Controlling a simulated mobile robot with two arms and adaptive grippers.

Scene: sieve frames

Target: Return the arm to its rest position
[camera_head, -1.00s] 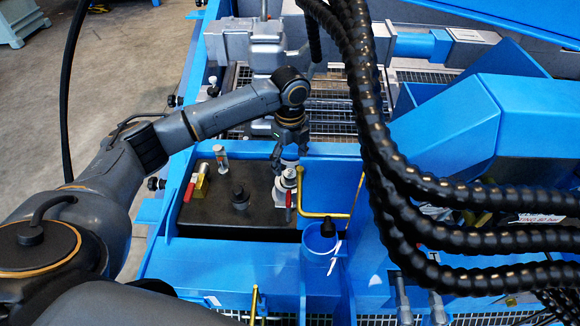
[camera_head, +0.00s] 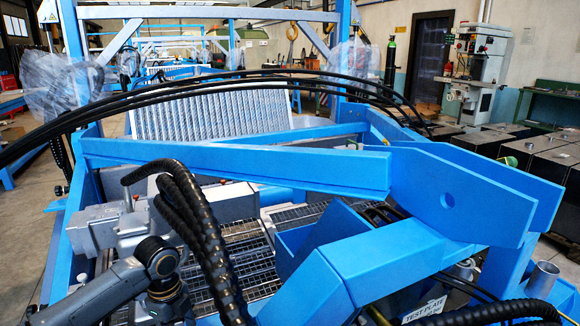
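My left arm comes in at the lower left of the head view and ends in a grey wrist joint that bends down to the bottom edge. The fingers of my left gripper cannot be seen; they are below the frame or hidden. My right arm and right gripper are not in view.
A blue machine frame (camera_head: 235,168) fills the middle, with a blue beam and bracket at right. Black ribbed hoses (camera_head: 190,215) hang close beside my wrist. Metal grating (camera_head: 245,250) lies inside the frame. A grey actuator (camera_head: 107,228) stands just behind my wrist. A drill press (camera_head: 478,70) stands far right.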

